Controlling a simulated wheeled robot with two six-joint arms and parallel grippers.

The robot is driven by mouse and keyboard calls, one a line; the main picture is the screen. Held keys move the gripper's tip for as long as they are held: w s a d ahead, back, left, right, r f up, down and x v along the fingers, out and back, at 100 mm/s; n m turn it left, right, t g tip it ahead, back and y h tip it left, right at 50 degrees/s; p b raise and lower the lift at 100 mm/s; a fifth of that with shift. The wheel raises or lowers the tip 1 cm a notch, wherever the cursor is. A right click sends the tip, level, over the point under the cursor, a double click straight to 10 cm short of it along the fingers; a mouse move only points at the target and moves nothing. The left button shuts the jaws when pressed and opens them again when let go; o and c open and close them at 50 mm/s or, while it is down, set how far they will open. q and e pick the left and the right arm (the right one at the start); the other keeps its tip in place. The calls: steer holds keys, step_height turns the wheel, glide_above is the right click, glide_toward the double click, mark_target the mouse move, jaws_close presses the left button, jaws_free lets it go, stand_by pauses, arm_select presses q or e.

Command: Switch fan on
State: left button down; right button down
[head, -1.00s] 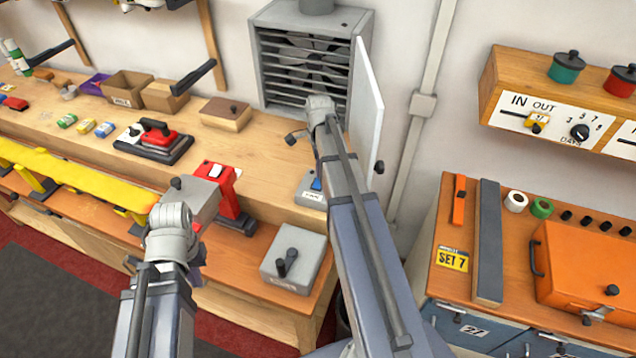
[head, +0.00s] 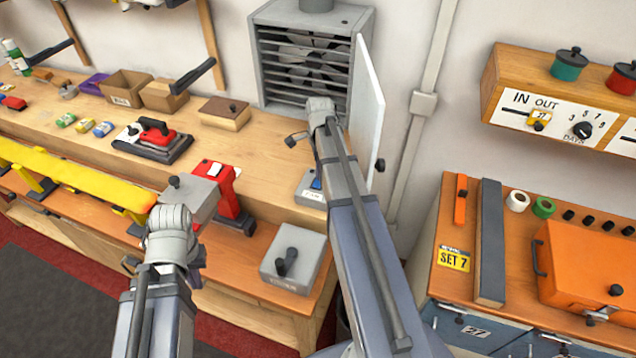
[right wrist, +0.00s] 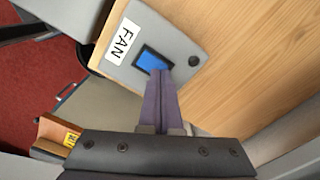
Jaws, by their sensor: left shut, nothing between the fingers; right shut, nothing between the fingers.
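The fan (head: 318,70) sits behind slats in a grey housing on the back wall. Its switch box (head: 308,194) is on the bench below, partly covered by my right arm. In the right wrist view the box (right wrist: 182,28) carries a FAN label, and its blue rocker (right wrist: 152,61) sits in a dark frame. My right gripper (right wrist: 161,72) is shut and empty, its tips over the edge of the rocker; I cannot tell whether they touch. In the head view my right gripper is hidden behind its arm.
An open white door (head: 368,110) stands beside the fan housing, close to my right arm. A red device (head: 228,195) and a grey box with a black handle (head: 291,257) are between my arms. An orange case (head: 590,265) lies on the right cabinet.

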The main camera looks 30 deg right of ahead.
steer(key=shift+f+b, duration=0.35)
steer(key=shift+f, duration=0.05)
step_height(320, 180, up, 7)
steer(key=p, duration=0.7)
stand_by(0.4)
stand_by(0.3)
steer(key=s+a+f+n+b, duration=0.2)
steer(key=s+a+n, duration=0.3)
steer(key=a+n, duration=0.3)
steer(key=s+a+f+n+b, duration=0.2)
steer(key=s+a+n, duration=0.4)
steer(key=a+n, duration=0.3)
steer(key=s+a+f+n+h+b, duration=0.1)
steer(key=s+a+f+n+b, duration=0.2)
steer(key=a, duration=1)
steer(key=s+n, duration=0.2)
steer(key=n, duration=0.3)
steer(key=shift+s+a+n, duration=0.25)
steer(key=shift+n, duration=0.15)
